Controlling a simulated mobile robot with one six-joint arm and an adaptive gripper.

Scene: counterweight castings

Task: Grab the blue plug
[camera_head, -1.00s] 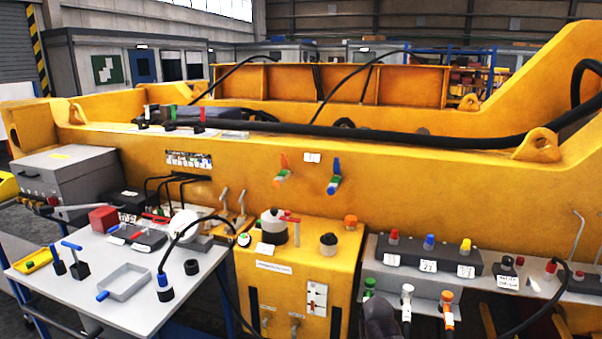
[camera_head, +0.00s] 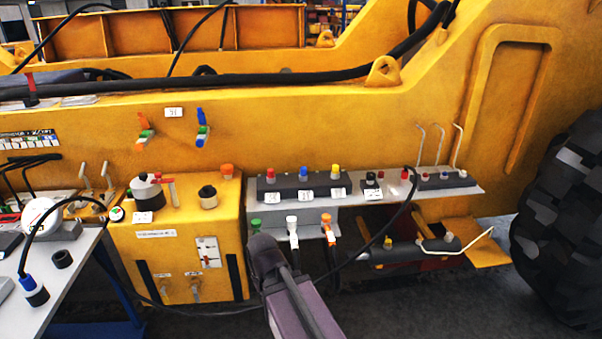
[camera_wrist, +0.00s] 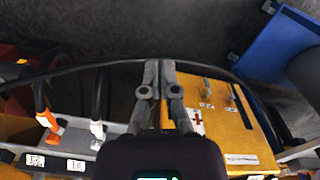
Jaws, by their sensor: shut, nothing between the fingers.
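Several blue-marked fittings show in the head view, and I cannot tell for certain which is the task's plug. A blue-and-black plug (camera_head: 33,290) with a black cable stands on the grey table at the lower left. A blue cap (camera_head: 303,172) sits on a dark block on the shelf, between a red and a yellow one. A blue-topped fitting (camera_head: 201,125) is on the yellow wall. My gripper (camera_wrist: 158,64) is shut and empty in the wrist view, over the gap beside the yellow cabinet. None of these blue fittings is clearly visible in the wrist view.
The yellow cabinet (camera_head: 180,254) stands between the table (camera_head: 75,268) and the shelf (camera_head: 458,195). Green (camera_head: 255,226), white (camera_head: 292,224) and orange (camera_head: 328,222) connectors are along the shelf front. A loose black cable (camera_head: 388,232) hangs there. A large tyre (camera_head: 560,220) stands at right.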

